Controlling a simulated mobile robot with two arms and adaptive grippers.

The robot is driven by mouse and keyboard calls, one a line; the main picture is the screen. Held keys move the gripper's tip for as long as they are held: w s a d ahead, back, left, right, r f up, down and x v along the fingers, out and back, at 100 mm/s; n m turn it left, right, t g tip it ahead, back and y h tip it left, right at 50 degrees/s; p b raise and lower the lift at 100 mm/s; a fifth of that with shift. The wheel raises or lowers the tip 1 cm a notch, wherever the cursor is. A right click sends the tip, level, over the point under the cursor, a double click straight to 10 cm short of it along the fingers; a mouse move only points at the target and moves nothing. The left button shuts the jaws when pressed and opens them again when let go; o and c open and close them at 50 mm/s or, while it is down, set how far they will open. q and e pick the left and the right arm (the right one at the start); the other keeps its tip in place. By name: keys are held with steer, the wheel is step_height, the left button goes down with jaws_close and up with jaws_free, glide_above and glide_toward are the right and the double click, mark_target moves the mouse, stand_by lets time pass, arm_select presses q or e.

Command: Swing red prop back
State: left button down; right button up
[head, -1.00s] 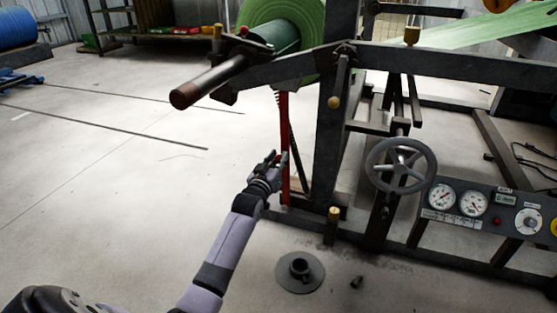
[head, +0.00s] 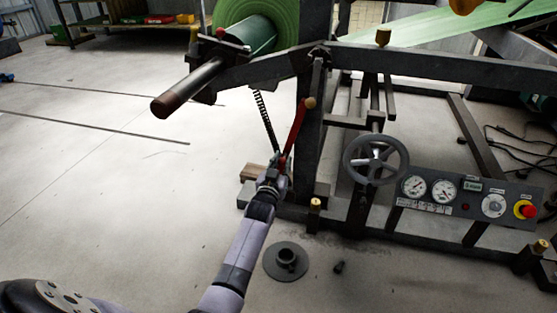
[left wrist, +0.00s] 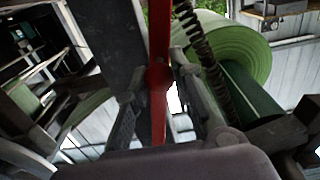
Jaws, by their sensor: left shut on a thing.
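The red prop (head: 294,130) is a thin red bar beside the dark upright of the machine frame, leaning with its top to the right in the head view. My left gripper (head: 279,168) is shut on its lower part. In the left wrist view the red prop (left wrist: 159,75) runs upright between the two fingers of my left gripper (left wrist: 168,108). A dark coil spring (head: 263,118) stands apart to the left of the prop, and it also shows in the left wrist view (left wrist: 200,55). The right gripper is not in view.
A green roll (head: 262,30) on a dark shaft (head: 187,88) sits above. A handwheel (head: 375,160) and a gauge panel (head: 465,198) are to the right. A round grey flanged piece (head: 285,262) lies on the floor. Open floor lies to the left.

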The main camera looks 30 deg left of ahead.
arm_select(q)
steer(key=c, duration=1.4)
jaws_free()
steer(key=shift+w+d+f, duration=0.1)
steer(key=shift+d, duration=0.2)
steer(key=shift+o, duration=0.2)
steer(key=shift+a, duration=0.1)
steer(key=v, duration=1.2)
